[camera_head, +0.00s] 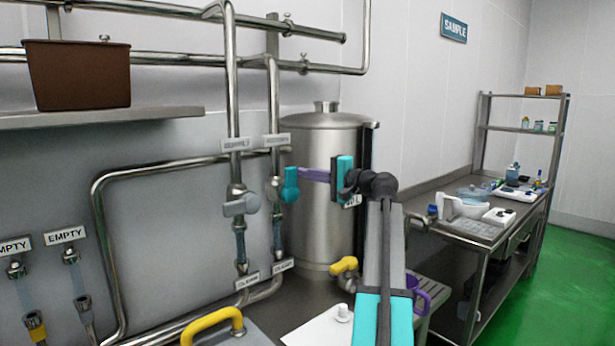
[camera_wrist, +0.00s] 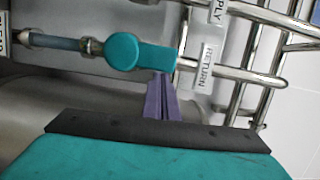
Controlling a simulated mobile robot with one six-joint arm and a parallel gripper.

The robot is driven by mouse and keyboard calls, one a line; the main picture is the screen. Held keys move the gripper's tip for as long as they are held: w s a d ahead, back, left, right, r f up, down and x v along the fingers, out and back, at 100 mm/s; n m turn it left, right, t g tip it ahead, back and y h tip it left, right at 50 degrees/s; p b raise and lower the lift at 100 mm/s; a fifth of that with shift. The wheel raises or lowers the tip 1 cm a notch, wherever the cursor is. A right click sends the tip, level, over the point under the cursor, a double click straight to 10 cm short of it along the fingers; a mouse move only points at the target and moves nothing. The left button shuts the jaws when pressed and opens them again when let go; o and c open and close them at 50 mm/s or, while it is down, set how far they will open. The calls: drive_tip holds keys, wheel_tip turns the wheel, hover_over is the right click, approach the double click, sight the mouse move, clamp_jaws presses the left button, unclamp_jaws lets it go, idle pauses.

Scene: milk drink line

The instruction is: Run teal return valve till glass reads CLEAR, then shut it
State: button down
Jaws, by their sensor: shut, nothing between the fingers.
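The teal return valve (camera_head: 291,186) sits on the right of two upright pipes. Its handle lies along the pipe; the wrist view shows the round hub and handle (camera_wrist: 124,51) beside the RETURN label (camera_wrist: 207,65). My gripper (camera_head: 302,174) comes from the right with its purple fingers (camera_wrist: 160,77) shut and empty. The fingertips are at the handle's edge; I cannot tell if they touch. The sight glass (camera_head: 277,234) is a bluish tube below the valve, also in the wrist view (camera_wrist: 57,42). The tag (camera_head: 283,265) under it is too blurred to read surely.
A grey valve (camera_head: 240,205) on the left supply pipe has its handle across the pipe. A steel tank (camera_head: 325,222) stands behind my arm, with a yellow-handled valve (camera_head: 344,265) low down. EMPTY tags (camera_head: 66,235) mark hoses at left. A side table (camera_head: 455,222) carries labware.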

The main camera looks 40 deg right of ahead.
drive_tip(key=shift+d, duration=0.1)
drive_tip(key=s+d+b, duration=0.2)
drive_tip(key=s+d, duration=0.3)
drive_tip(key=s, duration=0.5)
drive_tip(key=shift+d, duration=0.3)
idle(0.5)
drive_tip(key=shift+s, duration=0.1)
idle(0.3)
